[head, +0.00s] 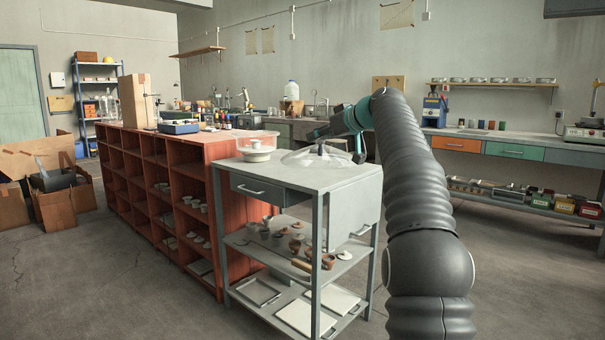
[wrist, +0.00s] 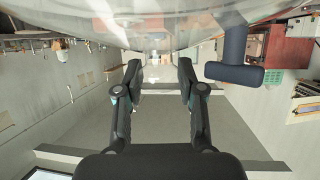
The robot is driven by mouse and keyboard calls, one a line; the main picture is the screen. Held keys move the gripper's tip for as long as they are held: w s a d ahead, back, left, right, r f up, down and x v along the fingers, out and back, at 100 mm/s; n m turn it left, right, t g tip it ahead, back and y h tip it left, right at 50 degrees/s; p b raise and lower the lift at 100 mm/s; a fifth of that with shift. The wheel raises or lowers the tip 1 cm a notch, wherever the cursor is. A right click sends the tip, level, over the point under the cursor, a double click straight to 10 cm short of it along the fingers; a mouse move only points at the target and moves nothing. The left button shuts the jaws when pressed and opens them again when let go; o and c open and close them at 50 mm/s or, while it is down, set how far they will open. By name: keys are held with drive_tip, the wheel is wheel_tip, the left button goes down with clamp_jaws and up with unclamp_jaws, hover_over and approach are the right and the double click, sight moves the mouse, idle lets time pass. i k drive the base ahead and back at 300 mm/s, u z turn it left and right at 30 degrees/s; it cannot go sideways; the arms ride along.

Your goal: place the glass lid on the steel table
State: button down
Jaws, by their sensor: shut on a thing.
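The clear glass lid (head: 308,160) is a wide, shallow dome over the right part of the top of the grey steel table (head: 300,178). In the wrist view the lid's curved glass (wrist: 110,22) fills the upper edge, beyond my two fingers (wrist: 158,80). The fingers stand apart around the grasped part, which is hard to make out through the glass. I cannot tell whether the lid's rim touches the tabletop or hangs slightly above it.
A white lidded dish (head: 257,154) and a clear box (head: 262,140) are at the table's left back. Small pots (head: 297,243) and flat trays fill the shelves below. A red shelf unit (head: 165,180) adjoins on the left. The tabletop's front strip is clear.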

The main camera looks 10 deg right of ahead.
sight(311, 175)
drive_tip(key=k, duration=0.65)
drive_tip(key=u, duration=1.35)
drive_tip(key=i, duration=2.25)
drive_tip(key=z, duration=2.75)
drive_tip(key=i, duration=0.5)
drive_tip(key=u, duration=0.15)
